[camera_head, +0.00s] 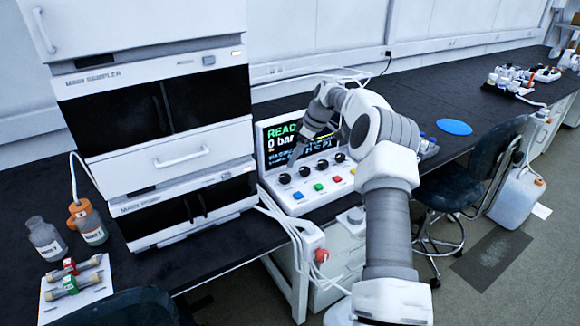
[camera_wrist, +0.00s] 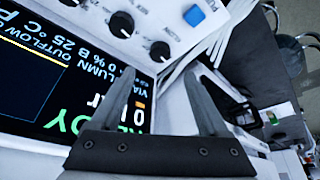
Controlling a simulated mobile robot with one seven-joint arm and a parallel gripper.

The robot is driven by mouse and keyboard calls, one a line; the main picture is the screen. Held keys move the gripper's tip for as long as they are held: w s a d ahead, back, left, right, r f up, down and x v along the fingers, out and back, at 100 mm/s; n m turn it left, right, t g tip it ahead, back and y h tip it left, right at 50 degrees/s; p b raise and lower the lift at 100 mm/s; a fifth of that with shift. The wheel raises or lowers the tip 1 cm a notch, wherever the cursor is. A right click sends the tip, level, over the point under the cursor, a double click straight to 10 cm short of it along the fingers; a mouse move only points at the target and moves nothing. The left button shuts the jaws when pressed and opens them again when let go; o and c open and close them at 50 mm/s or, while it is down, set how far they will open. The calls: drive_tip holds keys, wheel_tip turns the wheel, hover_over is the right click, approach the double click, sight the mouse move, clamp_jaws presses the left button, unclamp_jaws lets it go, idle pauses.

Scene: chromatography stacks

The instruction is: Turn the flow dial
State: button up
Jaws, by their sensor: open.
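The white control unit (camera_head: 310,192) has a lit screen reading "READY" and "0 bar", with a row of several black dials below it. The leftmost dial (camera_head: 284,178) also shows in the wrist view (camera_wrist: 160,51), where the panel appears upside down. A neighbouring dial (camera_head: 304,171) stands to its right and shows in the wrist view (camera_wrist: 122,24). The labels are too small to tell which is the flow dial. My gripper (camera_wrist: 157,78) is open and empty, its fingers apart, just short of the leftmost dial. In the head view my gripper (camera_head: 295,155) is in front of the screen.
Coloured buttons, including a blue one (camera_head: 297,195), sit below the dials. A tall instrument stack (camera_head: 165,140) stands close on the left. White tubes (camera_head: 290,222) run down beside the unit. A blue disc (camera_head: 454,127) lies on the dark bench to the right.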

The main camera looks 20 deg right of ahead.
drive_tip(key=v, duration=0.8)
drive_tip(key=shift+r+p, duration=0.2)
drive_tip(key=shift+p, duration=0.25)
drive_tip(key=s+a+r+m+h+p, duration=0.3)
drive_tip(key=s+a+r, duration=1.4)
drive_tip(key=r, duration=0.1)
drive_tip(key=s+a+f+m+t+p, duration=0.1)
drive_tip(key=s+m, duration=0.2)
drive_tip(key=s, duration=0.9)
drive_tip(key=s+a+f+m+t+p, duration=0.1)
drive_tip(key=s+m, duration=0.2)
drive_tip(key=s, duration=1)
drive_tip(key=shift+s+a+t+p, duration=0.2)
drive_tip(key=shift+a+t+p, duration=0.1)
drive_tip(key=shift+p, duration=0.1)
